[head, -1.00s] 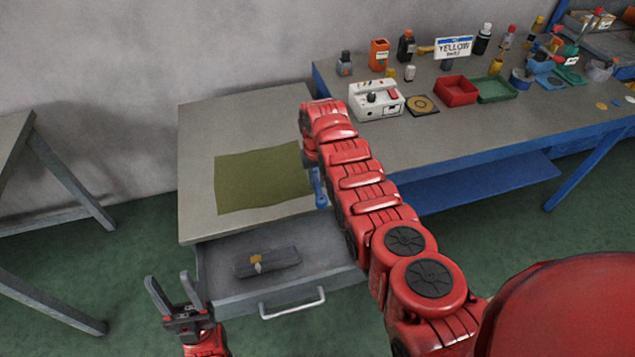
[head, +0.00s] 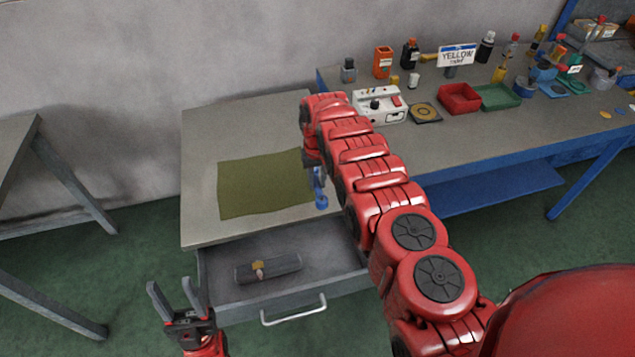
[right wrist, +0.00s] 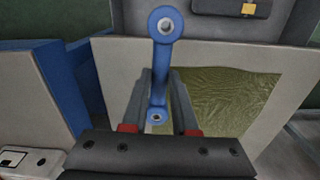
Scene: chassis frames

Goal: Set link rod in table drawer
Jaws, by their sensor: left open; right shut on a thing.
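The blue link rod (right wrist: 160,70) has a round eye at each end. My right gripper (right wrist: 158,98) is shut on it, with the larger eye sticking out past the fingertips. In the head view the rod (head: 320,190) hangs below my right wrist near the right edge of the grey table (head: 215,130), above the right side of the drawer. The table drawer (head: 228,310) is pulled open and holds a dark case with a yellowish patch (head: 275,268). My left gripper (head: 177,295) is open and empty, left of the drawer front.
An olive cloth (head: 262,185) lies on the table. A blue workbench (head: 480,140) with a white device (head: 380,105), red tray (head: 459,98), green tray (head: 498,97) and bottles stands at right. The drawer floor around the dark case is bare.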

